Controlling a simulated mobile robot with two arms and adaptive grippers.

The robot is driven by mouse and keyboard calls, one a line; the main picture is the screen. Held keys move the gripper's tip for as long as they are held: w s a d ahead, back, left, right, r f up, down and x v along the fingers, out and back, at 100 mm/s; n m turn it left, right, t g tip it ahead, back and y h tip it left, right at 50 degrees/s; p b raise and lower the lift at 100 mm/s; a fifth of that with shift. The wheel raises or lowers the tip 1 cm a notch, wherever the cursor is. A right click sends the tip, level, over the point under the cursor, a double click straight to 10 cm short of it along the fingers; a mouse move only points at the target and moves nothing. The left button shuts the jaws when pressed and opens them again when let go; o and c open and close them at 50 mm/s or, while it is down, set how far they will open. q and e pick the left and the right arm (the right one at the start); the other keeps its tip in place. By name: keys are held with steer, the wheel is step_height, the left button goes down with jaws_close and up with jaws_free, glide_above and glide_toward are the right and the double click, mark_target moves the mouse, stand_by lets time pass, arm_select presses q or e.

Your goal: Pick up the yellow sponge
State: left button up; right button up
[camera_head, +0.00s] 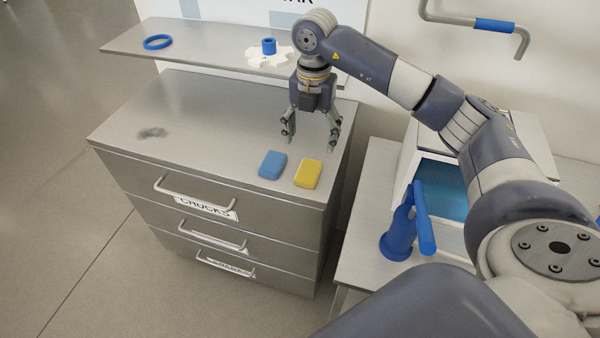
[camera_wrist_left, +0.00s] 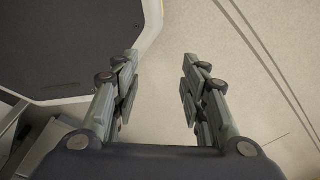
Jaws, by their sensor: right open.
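The yellow sponge (camera_head: 308,173) lies flat on the steel top of the drawer cabinet (camera_head: 190,110), near its front right corner. A blue sponge (camera_head: 272,165) lies just left of it, with a narrow gap between them. My right gripper (camera_head: 311,142) points down above the cabinet top, behind the sponges, its fingers spread and empty. It looks apart from both sponges. My left gripper (camera_wrist_left: 158,88) shows in the left wrist view, fingers apart with nothing between them, over bare floor.
A shelf (camera_head: 205,47) behind the cabinet holds a blue ring (camera_head: 158,42), a white toothed part (camera_head: 262,58) and a small blue cylinder (camera_head: 269,46). A dark smudge marks the cabinet top. Right of it, a table (camera_head: 362,230) carries a blue device (camera_head: 400,230) and an open-fronted box.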

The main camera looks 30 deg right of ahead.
steer(key=f, duration=0.1)
glide_above(309, 169)
step_height(309, 169, down, 5)
steer(key=shift+s+a+f+p, duration=0.1)
steer(key=shift+s+p, duration=0.05)
steer(key=shift+p, duration=0.15)
step_height(309, 169, down, 5)
steer(key=shift+r+p, duration=0.1)
steer(key=shift+p, duration=0.8)
steer(key=shift+f, duration=0.5)
arm_select(q)
steer(key=shift+s+r, duration=0.5)
steer(key=shift+r, duration=0.25)
arm_select(e)
steer(key=shift+c, duration=0.3)
arm_select(q)
steer(key=shift+s, duration=0.2)
arm_select(e)
steer(key=c, duration=0.9)
